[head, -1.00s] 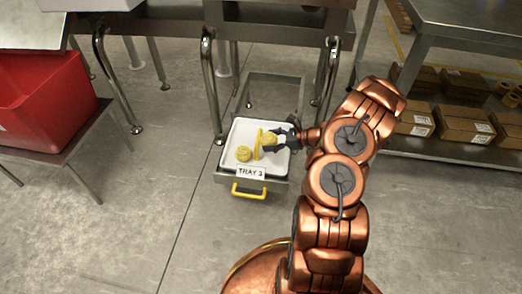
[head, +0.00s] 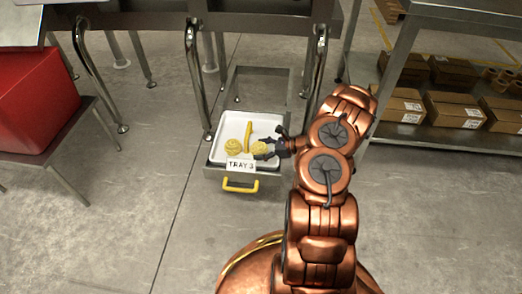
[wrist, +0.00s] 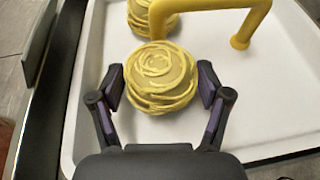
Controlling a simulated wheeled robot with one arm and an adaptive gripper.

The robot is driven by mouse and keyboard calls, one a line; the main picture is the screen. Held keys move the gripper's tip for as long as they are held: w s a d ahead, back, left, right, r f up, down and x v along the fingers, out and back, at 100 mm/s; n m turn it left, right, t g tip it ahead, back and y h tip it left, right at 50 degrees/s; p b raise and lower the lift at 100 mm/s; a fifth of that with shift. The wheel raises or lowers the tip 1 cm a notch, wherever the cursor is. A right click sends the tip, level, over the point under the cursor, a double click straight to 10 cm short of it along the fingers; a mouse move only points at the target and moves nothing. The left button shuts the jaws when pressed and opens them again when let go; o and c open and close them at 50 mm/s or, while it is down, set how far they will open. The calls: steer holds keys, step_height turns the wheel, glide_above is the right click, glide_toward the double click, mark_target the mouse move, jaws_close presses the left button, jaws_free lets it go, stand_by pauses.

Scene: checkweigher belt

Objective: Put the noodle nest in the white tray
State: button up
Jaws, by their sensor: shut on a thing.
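My gripper (head: 264,149) is shut on a yellow noodle nest (head: 259,148), inside the front right part of the white tray (head: 272,123). In the wrist view the fingers press on both sides of this nest (wrist: 160,78), with the tray floor (wrist: 240,95) around it. I cannot tell for sure whether the nest rests on the floor. A second noodle nest (head: 233,147) lies at the tray's left; it is partly cut off in the wrist view (wrist: 139,16). A yellow bar (head: 247,136) stands between the two nests.
The tray sits in a pulled-out metal drawer with a "TRAY 3" label (head: 241,165) and a yellow handle (head: 240,185). Metal table legs (head: 194,80) stand behind it. A red bin (head: 38,100) is at left; a shelf with cardboard boxes (head: 455,108) is at right.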

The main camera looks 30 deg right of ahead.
steer(key=shift+f, duration=0.1)
steer(key=o, duration=1.2)
